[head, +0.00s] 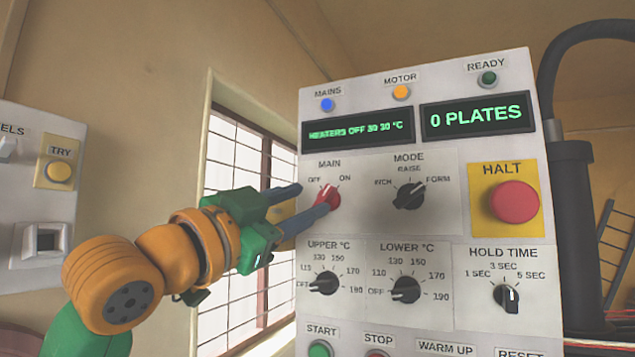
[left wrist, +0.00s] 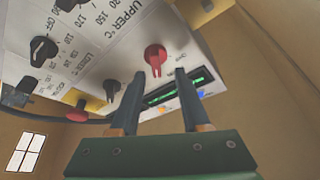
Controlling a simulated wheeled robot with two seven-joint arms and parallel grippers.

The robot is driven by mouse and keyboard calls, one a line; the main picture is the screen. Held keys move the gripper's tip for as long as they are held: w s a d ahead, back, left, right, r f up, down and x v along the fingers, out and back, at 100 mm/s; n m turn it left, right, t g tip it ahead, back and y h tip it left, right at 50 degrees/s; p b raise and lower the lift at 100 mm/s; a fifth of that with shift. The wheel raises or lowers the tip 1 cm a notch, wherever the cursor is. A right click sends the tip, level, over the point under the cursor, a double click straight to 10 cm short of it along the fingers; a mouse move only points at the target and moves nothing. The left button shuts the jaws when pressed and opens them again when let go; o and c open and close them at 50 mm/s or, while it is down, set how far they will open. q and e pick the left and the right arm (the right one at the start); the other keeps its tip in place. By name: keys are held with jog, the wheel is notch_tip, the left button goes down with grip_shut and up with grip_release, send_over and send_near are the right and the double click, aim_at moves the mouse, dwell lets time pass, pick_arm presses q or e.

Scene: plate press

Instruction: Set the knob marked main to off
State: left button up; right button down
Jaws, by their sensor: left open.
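The red knob marked MAIN (head: 331,196) sits on the light grey control panel, with OFF at its upper left and ON at its upper right. Its exact setting is hard to tell because a finger partly covers it. The same red knob (left wrist: 155,57) shows in the left wrist view, just beyond and between the fingertips. My left gripper (head: 313,198) is open, reaching in from the left, one finger on each side of the knob's left part. In the left wrist view its two fingers (left wrist: 160,73) are apart with nothing held. My right gripper is not in view.
The MODE knob (head: 409,195) is right of MAIN; the UPPER (head: 324,283) and LOWER (head: 405,289) temperature knobs are below. A red HALT button (head: 514,202) is farther right. The display (head: 358,131) reads HEATERS OFF. A TRY button box (head: 58,171) is at left.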

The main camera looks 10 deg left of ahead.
aim_at(322, 200)
pick_arm(q)
jog(key=w, duration=0.1)
jog(key=w+d, duration=0.2)
jog(key=shift+r+p, duration=0.25)
jog(key=shift+p, duration=0.15)
jog(key=shift+s+a, duration=0.2)
grip_shut()
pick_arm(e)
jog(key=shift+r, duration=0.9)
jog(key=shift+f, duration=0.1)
